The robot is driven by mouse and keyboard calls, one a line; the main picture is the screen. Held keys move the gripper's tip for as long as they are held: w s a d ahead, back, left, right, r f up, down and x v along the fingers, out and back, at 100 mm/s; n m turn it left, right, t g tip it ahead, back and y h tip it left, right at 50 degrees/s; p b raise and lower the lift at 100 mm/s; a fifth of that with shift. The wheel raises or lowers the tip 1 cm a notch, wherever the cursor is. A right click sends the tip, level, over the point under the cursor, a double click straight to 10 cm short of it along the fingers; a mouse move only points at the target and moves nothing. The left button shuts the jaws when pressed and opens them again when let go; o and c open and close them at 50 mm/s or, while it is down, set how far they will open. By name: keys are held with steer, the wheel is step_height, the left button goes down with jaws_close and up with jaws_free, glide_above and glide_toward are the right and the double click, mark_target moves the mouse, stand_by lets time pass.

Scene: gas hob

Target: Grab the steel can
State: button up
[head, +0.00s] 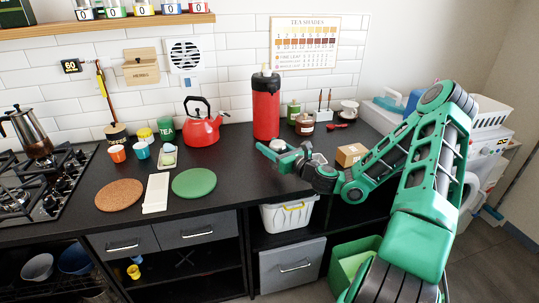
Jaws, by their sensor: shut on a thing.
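My gripper (284,156) is over the right part of the black counter, in front of the red flask. It is shut on a small pale, silvery thing, the steel can (278,145), whose top shows just behind the green fingers. The fingers hide most of the can's body. I cannot tell whether the can rests on the counter or is held just above it.
A cardboard box (350,154) is right of the gripper. A red kettle (202,127) and a green round mat (194,183) lie left.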

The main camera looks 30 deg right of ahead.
steer(key=s+a+r, duration=0.4)
steer(key=a+r, duration=0.3)
steer(key=a, duration=0.3)
steer(key=shift+s+a, duration=0.3)
